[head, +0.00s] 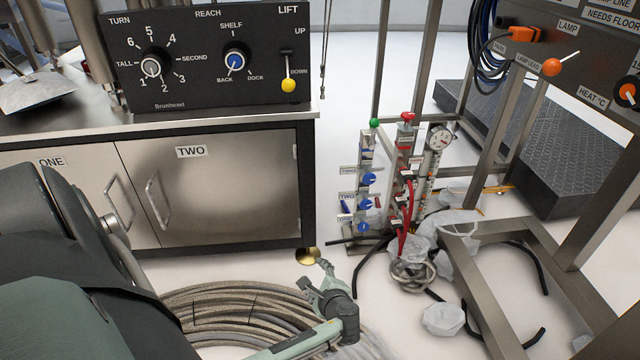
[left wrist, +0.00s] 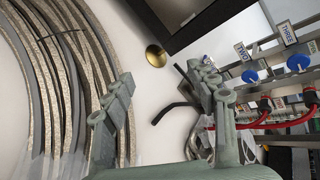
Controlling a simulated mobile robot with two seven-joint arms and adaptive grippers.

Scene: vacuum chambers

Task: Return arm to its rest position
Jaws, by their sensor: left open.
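My left gripper (head: 318,276) is low over the floor, in the lower middle of the head view. Its arm comes in from the lower left. In the left wrist view the two green fingers (left wrist: 158,88) stand apart with pale floor between them, and they hold nothing. A brass disc (head: 307,256) on the floor lies just beyond the fingertips; it also shows in the left wrist view (left wrist: 156,56). My right gripper is in neither view.
A coiled hose (head: 215,305) lies left of the gripper. The cabinet with door TWO (head: 215,200) stands behind it. A valve rack (head: 365,190) with blue knobs and red hoses is to the right, with crumpled plastic (head: 443,319) and black tubes on the floor. A metal frame (head: 490,285) stands farther right.

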